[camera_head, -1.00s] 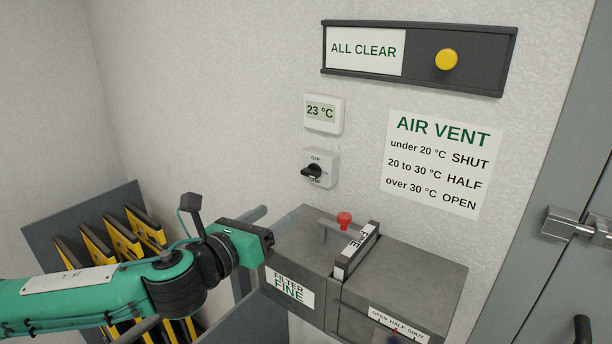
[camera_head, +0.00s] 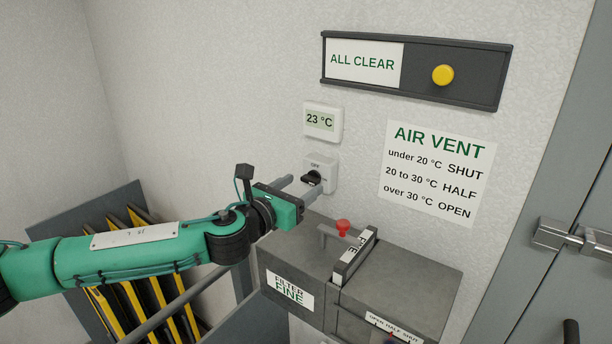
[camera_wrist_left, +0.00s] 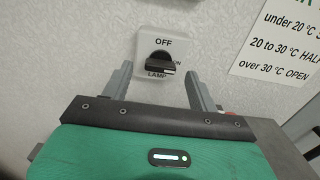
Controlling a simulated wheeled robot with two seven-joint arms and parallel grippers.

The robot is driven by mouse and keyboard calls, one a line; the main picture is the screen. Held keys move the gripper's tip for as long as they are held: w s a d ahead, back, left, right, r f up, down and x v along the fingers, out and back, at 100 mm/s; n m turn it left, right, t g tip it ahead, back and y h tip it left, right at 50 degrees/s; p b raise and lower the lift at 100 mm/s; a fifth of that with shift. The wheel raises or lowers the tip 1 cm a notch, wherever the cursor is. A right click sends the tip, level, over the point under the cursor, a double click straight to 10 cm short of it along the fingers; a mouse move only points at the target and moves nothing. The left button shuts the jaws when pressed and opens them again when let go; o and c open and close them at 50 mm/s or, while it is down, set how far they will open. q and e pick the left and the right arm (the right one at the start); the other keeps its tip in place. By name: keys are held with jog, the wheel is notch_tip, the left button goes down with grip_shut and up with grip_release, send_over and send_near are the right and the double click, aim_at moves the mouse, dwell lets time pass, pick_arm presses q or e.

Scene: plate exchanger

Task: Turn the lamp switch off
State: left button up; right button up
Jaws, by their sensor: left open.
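The lamp switch (camera_head: 321,176) is a white wall plate marked OFF at the top, ON at the right and LAMP below. Its black knob (camera_wrist_left: 160,63) shows in the left wrist view, with its handle lying roughly sideways, pointing right to ON. My left gripper (camera_head: 303,187) is open at the switch in the head view. In the left wrist view its two grey fingers (camera_wrist_left: 157,82) stand apart, one on each side of the knob, and do not visibly touch it. My right gripper is not in view.
A grey filter box (camera_head: 405,280) with a red knob (camera_head: 343,228) juts out just below the switch. A 23 °C display (camera_head: 322,121) is above it. An AIR VENT sign (camera_head: 437,170) hangs to the right. A yellow button (camera_head: 443,75) is higher up.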

aim_at(311, 179)
pick_arm(q)
jog(key=shift+p+x, duration=0.3)
jog(key=shift+x, duration=1.15)
jog(key=c, duration=1)
